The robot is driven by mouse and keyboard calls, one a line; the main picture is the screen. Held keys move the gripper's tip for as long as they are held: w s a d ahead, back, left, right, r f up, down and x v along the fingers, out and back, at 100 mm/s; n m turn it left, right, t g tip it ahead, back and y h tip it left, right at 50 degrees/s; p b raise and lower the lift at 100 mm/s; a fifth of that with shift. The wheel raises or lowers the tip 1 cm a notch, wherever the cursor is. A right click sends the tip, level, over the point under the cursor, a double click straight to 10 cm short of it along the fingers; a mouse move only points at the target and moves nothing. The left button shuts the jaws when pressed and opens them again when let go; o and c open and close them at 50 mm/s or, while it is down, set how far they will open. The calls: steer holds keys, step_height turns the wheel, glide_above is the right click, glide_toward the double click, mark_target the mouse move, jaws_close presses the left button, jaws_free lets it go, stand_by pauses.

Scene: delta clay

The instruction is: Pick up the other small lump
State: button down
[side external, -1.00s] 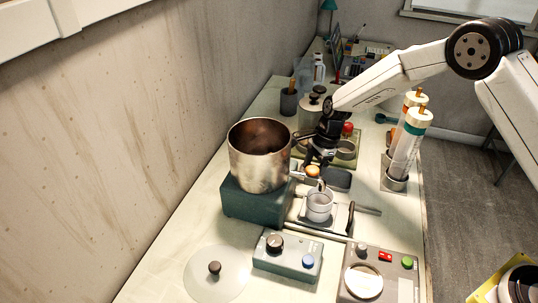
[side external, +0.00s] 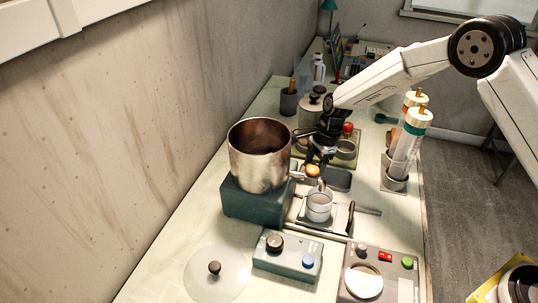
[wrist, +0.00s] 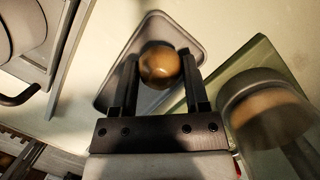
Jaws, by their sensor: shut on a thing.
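A small brown-orange lump (wrist: 160,66) is between the two dark fingers of my gripper (wrist: 160,80) in the wrist view. My gripper (side external: 313,165) is shut on it. The lump (side external: 313,170) also shows in the side view, at the fingertips, just right of the large pot. A shallow grey tray (wrist: 112,92) lies under the lump in the wrist view; the part of it that shows is empty. The same tray (side external: 338,181) is partly behind my gripper in the side view. I cannot tell the exact gap between lump and tray.
A large metal pot (side external: 258,160) stands on a green block (side external: 250,205) close left of my gripper. A small white pot (side external: 319,207) is in front. A green board (wrist: 262,60) holds a round pan (wrist: 268,108). Clear tubes (side external: 408,150) stand at right.

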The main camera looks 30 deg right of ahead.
steer(key=shift+r, duration=0.45)
steer(key=s+d+r, duration=0.2)
steer(key=s+r, duration=0.9)
steer(key=s, duration=0.3)
steer(key=shift+r, duration=0.25)
